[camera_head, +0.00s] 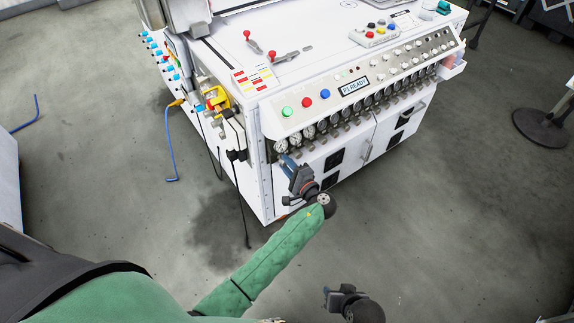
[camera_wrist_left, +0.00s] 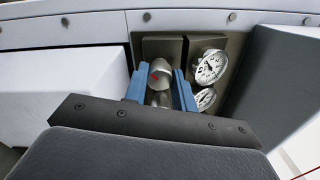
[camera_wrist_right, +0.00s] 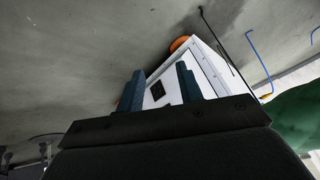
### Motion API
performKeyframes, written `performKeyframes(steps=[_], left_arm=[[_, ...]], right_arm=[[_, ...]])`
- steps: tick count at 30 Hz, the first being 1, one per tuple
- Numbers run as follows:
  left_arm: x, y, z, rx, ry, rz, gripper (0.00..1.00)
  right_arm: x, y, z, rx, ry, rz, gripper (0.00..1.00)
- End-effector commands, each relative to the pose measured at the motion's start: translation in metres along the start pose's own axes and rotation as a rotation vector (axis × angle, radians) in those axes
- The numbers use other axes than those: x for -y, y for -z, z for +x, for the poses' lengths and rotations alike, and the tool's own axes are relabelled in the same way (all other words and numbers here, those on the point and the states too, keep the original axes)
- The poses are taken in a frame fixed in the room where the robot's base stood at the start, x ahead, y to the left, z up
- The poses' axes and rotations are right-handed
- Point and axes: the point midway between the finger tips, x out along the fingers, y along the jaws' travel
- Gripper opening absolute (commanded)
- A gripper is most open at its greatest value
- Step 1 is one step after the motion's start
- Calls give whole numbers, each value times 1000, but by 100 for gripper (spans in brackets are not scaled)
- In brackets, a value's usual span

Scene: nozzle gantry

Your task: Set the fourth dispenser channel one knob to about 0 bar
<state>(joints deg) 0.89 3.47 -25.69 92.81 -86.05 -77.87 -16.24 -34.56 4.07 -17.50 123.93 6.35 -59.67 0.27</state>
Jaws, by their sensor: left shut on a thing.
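In the left wrist view a silver knob (camera_wrist_left: 161,74) with a red mark sits on a grey-brown panel. The blue fingers of my left gripper (camera_wrist_left: 160,92) are on both sides of it, shut on it. White-faced gauges (camera_wrist_left: 211,67) stand just right of the knob. In the head view my left gripper (camera_head: 287,160) is at the left end of the row of gauges (camera_head: 308,131) on the cabinet front and hides the knob there. The knob's exact setting is too small to read. My right gripper (camera_wrist_right: 160,90) is open and empty, low in front of the cabinet.
The white cabinet (camera_head: 350,85) carries a sloped panel with green, red and blue buttons and a display (camera_head: 354,87) reading "P1 READY". Yellow fittings (camera_head: 217,97) and hanging cables are on its left side.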

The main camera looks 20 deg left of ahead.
Motion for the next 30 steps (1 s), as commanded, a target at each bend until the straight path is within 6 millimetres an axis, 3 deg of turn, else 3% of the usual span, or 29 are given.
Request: performKeyframes(steps=[1,2,4,5,16,30], left_arm=[[-2,0,0,1,-2,2,4],[-2,0,-1,0,-2,2,32],[-2,0,0,0,-2,2,46],[-1,0,0,0,-1,1,48],[-1,0,-7,-1,-1,1,48],[-2,0,-70,-1,-2,1,48]], right_arm=[[0,0,0,0,0,0,36],[0,0,0,0,0,0,36],[0,0,0,1,1,0,36],[0,0,0,1,1,0,36],[0,-1,1,-3,1,0,36],[-8,-20,39,-38,-6,4,36]])
